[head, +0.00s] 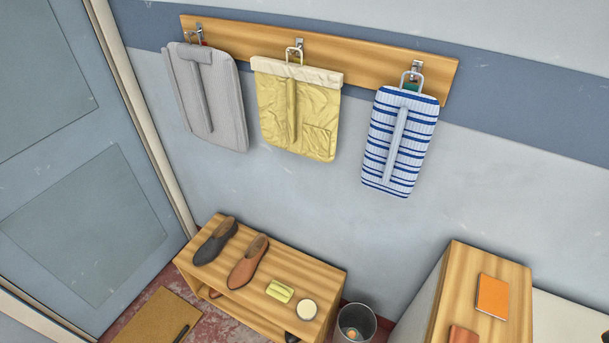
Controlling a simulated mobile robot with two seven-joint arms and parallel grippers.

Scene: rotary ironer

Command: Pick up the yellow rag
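A small yellow rag (280,291) lies folded on top of the wooden shoe bench (318,272). It sits between the brown shoe (248,262) and a round, pale-topped tin (307,309), apart from both. Its upper side is fully visible. A larger yellow garment with a cream top band (297,105) hangs from the middle hook on the wall. Neither of my grippers is in view.
A dark shoe (215,240) is at the bench's left end. A grey bin (356,323) stands right of the bench. A wooden cabinet (450,290) bears an orange notebook (492,296). Grey (207,97) and blue-striped (399,142) items hang above. A brown mat (155,318) lies at lower left.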

